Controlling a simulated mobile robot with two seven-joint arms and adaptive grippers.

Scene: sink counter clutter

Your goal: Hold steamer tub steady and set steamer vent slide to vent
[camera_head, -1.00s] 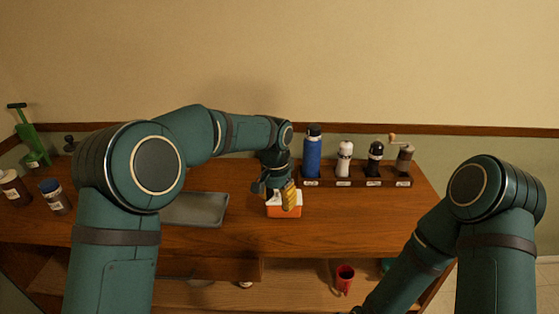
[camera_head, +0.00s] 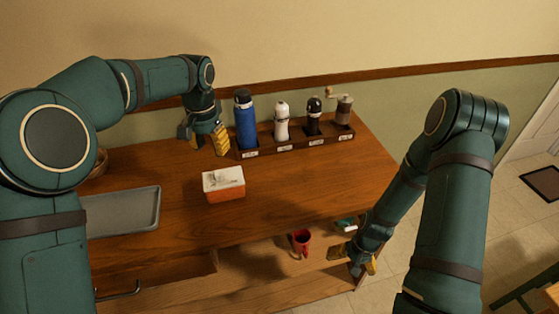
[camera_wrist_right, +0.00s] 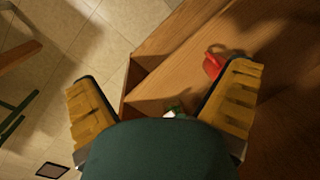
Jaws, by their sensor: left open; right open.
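The steamer tub, an orange box with a white top (camera_head: 224,183), sits on the wooden counter, to the right of the grey tray. Small markings show on its top, but the vent slide's setting is too small to tell. My left gripper (camera_head: 209,142) is open and empty, above the counter behind the tub and left of the blue bottle, apart from the tub. My right gripper (camera_head: 356,258) is open and empty, low at the counter's right front, beside the lower shelf. In the right wrist view its yellow fingers (camera_wrist_right: 165,105) are spread wide with nothing between them.
A dark rack (camera_head: 299,143) at the back holds a blue bottle (camera_head: 245,120), a white shaker, a dark shaker and a grinder (camera_head: 343,107). A grey tray (camera_head: 122,210) lies left. A red cup (camera_head: 301,242) stands on the lower shelf. Counter right of the tub is clear.

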